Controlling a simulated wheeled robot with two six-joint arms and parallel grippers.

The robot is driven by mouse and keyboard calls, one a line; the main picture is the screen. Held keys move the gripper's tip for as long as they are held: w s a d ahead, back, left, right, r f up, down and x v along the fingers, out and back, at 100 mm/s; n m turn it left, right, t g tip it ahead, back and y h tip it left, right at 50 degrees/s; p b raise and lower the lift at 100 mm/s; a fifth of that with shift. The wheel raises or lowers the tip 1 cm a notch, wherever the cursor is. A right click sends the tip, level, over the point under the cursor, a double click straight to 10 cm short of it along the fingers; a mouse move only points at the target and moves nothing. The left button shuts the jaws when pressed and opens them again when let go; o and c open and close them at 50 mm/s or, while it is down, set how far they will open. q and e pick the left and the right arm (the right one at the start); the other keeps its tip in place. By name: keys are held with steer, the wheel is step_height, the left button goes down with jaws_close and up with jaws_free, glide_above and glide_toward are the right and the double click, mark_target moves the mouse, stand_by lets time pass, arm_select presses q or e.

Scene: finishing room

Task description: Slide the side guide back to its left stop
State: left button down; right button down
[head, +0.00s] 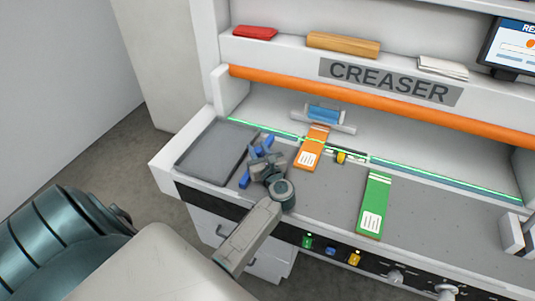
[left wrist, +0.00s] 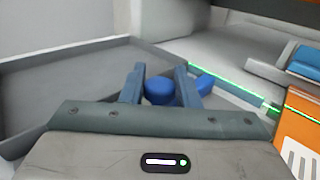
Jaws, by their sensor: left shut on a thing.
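The side guide is a blue bar (head: 244,180) on the grey creaser bed, just right of the grey tray, partly hidden by my left gripper (head: 263,161). In the left wrist view its round blue knob (left wrist: 160,91) sits between the two fingers of my left gripper (left wrist: 160,86), which is shut on it. Another part of the blue bar (left wrist: 205,83) shows beyond the right finger. I cannot tell whether the guide touches the tray or a stop. My right gripper is not in view.
The grey tray (head: 190,166) lies at the bed's left end. An orange card (head: 312,147) lies right of the gripper, below a blue-topped clamp (head: 323,114). A yellow piece (head: 341,157) and a green card (head: 375,203) are further right. An orange bar (head: 380,107) crosses above the bed.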

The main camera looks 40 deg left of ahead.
arm_select(q)
steer(key=shift+s+a, duration=0.1)
steer(key=shift+a, duration=0.15)
steer(key=c, duration=1.3)
jaws_free()
steer(key=shift+o, duration=0.8)
steer(key=shift+a, duration=0.15)
steer(key=shift+f, duration=0.1)
steer(key=shift+s+d, duration=0.15)
steer(key=shift+d, duration=0.1)
steer(key=b+v, duration=0.4)
steer(key=v, duration=0.4)
steer(key=shift+s+d+f, duration=0.15)
steer(key=shift+s+d, duration=0.15)
steer(key=shift+s+d+b, duration=0.3)
steer(key=shift+s+d, duration=0.05)
steer(key=shift+d, duration=0.15)
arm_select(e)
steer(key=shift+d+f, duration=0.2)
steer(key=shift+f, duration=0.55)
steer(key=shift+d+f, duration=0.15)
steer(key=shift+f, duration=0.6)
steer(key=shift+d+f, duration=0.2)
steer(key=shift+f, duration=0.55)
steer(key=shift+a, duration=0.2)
